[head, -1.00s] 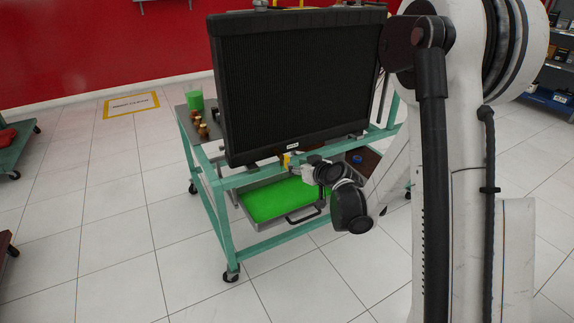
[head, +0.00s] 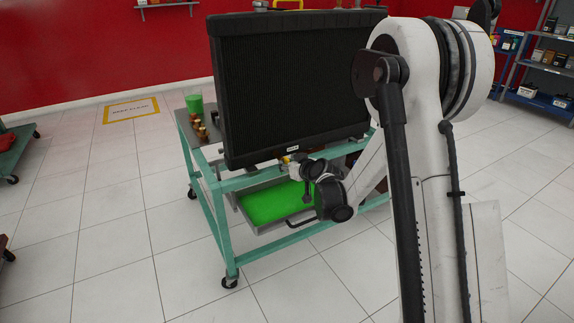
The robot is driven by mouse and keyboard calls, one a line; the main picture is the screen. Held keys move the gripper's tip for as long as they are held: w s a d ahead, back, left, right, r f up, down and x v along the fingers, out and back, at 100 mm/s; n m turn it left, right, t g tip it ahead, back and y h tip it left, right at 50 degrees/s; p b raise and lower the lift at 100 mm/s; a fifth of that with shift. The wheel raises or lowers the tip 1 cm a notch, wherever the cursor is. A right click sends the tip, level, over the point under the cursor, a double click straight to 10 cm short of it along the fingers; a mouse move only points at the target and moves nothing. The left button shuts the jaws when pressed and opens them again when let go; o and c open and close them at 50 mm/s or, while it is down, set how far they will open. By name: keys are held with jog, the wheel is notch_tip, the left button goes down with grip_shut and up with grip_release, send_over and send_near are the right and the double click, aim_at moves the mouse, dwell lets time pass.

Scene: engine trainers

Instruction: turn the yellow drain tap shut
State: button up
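The radiator (head: 290,90) is a large black finned panel standing on a teal trolley (head: 222,215). The yellow drain tap sits at its lower edge; only a trace of yellow (head: 284,160) shows beside my gripper. My gripper (head: 294,163) is at the tap, just under the radiator's bottom edge. Its fingers are small and partly hidden by my wrist, so I cannot tell whether they touch the tap or how far they are open. The tap's handle angle is not readable.
A tray (head: 240,222) of bright green liquid lies on the trolley's lower level, below my gripper. A green cup (head: 195,103) and several small brown-gold parts (head: 201,132) stand on the trolley's left side. The floor in front is clear.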

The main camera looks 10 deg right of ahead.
grip_shut()
jog(key=m+y, duration=0.2)
jog(key=m, duration=0.1)
jog(key=shift+d+g, duration=0.2)
jog(key=shift+g, duration=0.1)
jog(key=m+y, duration=0.2)
jog(key=m, duration=0.1)
jog(key=shift+f, duration=0.15)
jog(key=m+y, duration=0.1)
jog(key=m, duration=0.2)
jog(key=m+t+y, duration=0.1)
jog(key=m+y, duration=0.1)
jog(key=m, duration=0.2)
jog(key=shift+f, duration=0.15)
jog(key=shift+m+t, duration=0.3)
dwell(0.4)
